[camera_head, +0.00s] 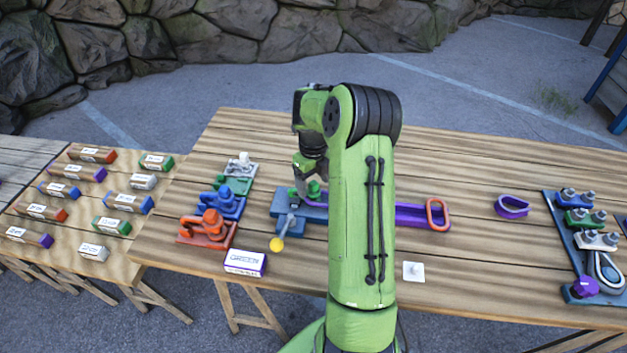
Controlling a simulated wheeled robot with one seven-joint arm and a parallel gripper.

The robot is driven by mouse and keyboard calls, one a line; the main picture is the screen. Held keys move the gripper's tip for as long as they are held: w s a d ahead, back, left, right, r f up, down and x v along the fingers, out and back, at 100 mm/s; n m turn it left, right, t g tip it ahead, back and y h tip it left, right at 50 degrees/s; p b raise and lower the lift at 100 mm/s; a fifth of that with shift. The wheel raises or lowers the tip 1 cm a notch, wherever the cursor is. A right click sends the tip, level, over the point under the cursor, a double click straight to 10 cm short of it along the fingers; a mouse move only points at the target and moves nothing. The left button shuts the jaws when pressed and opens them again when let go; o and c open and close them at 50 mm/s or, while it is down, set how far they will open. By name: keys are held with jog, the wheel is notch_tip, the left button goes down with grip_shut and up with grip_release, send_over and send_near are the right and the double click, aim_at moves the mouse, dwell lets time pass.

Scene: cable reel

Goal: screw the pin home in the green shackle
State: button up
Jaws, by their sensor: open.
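My gripper (302,182) points down, open, over the left part of a blue fixture (285,208) on the wooden table. A small green piece (315,189), which looks like the green shackle, sits at this fixture beside the fingertips. My arm hides much of it. I cannot make out the pin, how far in it sits, or whether the fingers touch anything. A grey lever with a yellow knob (277,244) sticks out at the fixture's front.
Orange (208,228), blue and green-based holders stand left of the fixture. A purple bar with an orange ring (437,214) extends right. A purple ring (511,206) and a loaded rack (556,232) stand farther right.

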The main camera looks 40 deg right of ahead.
notch_tip(320, 180, up, 16)
jog(key=p, duration=0.2)
jog(key=shift+p, duration=0.35)
jog(key=shift+f, duration=0.1)
jog(key=s+a+r+n+t+h, duration=0.1)
jog(key=s+a+r+n, duration=0.25)
jog(key=a+n, duration=0.4)
jog(key=s+a+r+n+t+h, duration=0.1)
jog(key=s+a+r+n, duration=0.1)
jog(key=a+r+n, duration=0.5)
jog(key=s+a+f+n+t+y, duration=0.1)
jog(key=s+a+f+n, duration=0.1)
jog(key=s+a+n, duration=0.4)
jog(key=s+a+f+n+t+y, duration=0.1)
jog(key=s+a+n, duration=0.4)
jog(key=n, duration=1.1)
jog(key=s+f+t, duration=0.1)
jog(key=s, duration=0.2)
jog(key=shift+s+a+f+t, duration=0.3)
jog(key=shift+a+f, duration=0.05)
jog(key=shift+a, duration=0.05)
